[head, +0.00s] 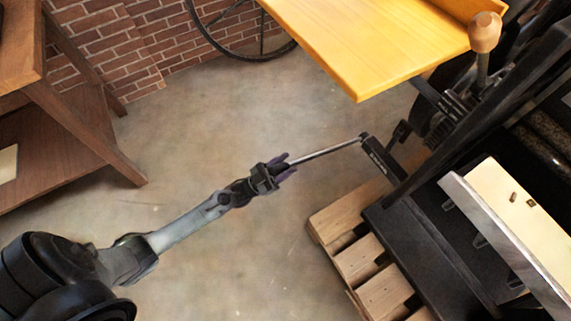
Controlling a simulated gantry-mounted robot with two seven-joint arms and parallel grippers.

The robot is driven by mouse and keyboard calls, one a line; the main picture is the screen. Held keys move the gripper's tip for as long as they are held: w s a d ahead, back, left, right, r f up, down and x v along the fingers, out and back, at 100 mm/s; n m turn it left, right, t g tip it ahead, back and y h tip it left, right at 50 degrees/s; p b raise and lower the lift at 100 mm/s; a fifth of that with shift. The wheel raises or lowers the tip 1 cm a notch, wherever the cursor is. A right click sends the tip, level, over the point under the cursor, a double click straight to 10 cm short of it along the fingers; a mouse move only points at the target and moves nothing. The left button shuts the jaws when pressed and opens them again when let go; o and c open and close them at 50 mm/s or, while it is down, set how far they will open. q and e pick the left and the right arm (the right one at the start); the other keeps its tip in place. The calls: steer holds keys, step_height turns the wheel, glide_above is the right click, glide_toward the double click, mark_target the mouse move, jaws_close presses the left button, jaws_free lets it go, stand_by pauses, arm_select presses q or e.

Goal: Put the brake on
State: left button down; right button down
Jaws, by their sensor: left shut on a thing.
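A thin grey metal lever (328,151), which looks like the press's brake lever, sticks out to the left from a black arm (376,157) low on the black hand press (425,185). My left gripper (281,169) is shut on the free left end of this lever. The fingers hide that end. The lever slopes slightly, with its press end higher in the picture. My right gripper is not in view.
A yellow wooden board (365,45) juts out above. A wooden-knobbed handle (485,33) stands at the upper right. A wooden pallet (352,238) lies under the press. A brown wooden table (75,120) stands left. The concrete floor (210,110) between is clear.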

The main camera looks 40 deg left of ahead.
arm_select(q)
steer(key=c, duration=0.9)
jaws_free()
steer(key=shift+f, duration=0.45)
steer(key=shift+o, duration=1)
steer(key=shift+s, duration=0.1)
steer(key=shift+r, duration=0.15)
steer(key=shift+a, duration=0.1)
steer(key=shift+s+a, duration=0.1)
steer(key=shift+s, duration=0.1)
steer(key=p+v, duration=0.1)
steer(key=v, duration=0.9)
steer(key=shift+s+f, duration=0.25)
